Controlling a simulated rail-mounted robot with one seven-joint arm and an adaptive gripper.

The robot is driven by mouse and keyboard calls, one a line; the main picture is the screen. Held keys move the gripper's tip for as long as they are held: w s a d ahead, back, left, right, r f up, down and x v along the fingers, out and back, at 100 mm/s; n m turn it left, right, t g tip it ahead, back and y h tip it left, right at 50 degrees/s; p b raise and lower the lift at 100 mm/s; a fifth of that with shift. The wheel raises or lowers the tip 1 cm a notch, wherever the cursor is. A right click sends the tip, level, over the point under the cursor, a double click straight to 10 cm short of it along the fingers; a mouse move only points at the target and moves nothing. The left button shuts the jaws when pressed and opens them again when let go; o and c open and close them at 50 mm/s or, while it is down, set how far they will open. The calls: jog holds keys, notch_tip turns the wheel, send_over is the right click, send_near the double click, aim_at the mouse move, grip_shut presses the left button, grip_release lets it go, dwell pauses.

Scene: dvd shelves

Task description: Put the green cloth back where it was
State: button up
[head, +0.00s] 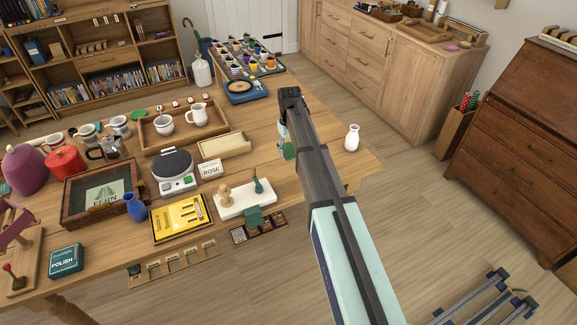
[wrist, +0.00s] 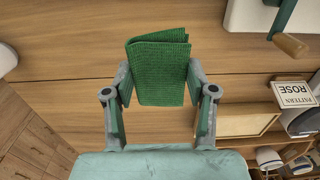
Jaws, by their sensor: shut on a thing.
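The green cloth (wrist: 160,72) is a folded, ribbed dark-green piece in the wrist view. My gripper (wrist: 158,86) is shut on it, with one finger at each side edge. In the head view my gripper (head: 286,145) is over the right part of the wooden table, and a sliver of the cloth (head: 288,152) shows beside it. The rest of the cloth is hidden there by my arm. I cannot tell whether the cloth touches the tabletop.
A white board (head: 245,200) with a wooden knob and a teal-handled tool lies near the table's front edge. A ROSE card (head: 210,169) and shallow wooden tray (head: 224,145) are left of my gripper. A white vase (head: 352,138) stands right. Bare tabletop (wrist: 60,95) lies around the cloth.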

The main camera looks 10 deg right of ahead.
aim_at(289, 172)
notch_tip(289, 172, down, 10)
jog(key=shift+f+p, duration=0.2)
jog(key=shift+p, duration=0.9)
jog(key=shift+f, duration=0.15)
jog(key=o, duration=1)
notch_tip(289, 172, up, 12)
jog(key=b, duration=0.3)
jog(key=shift+b, duration=0.35)
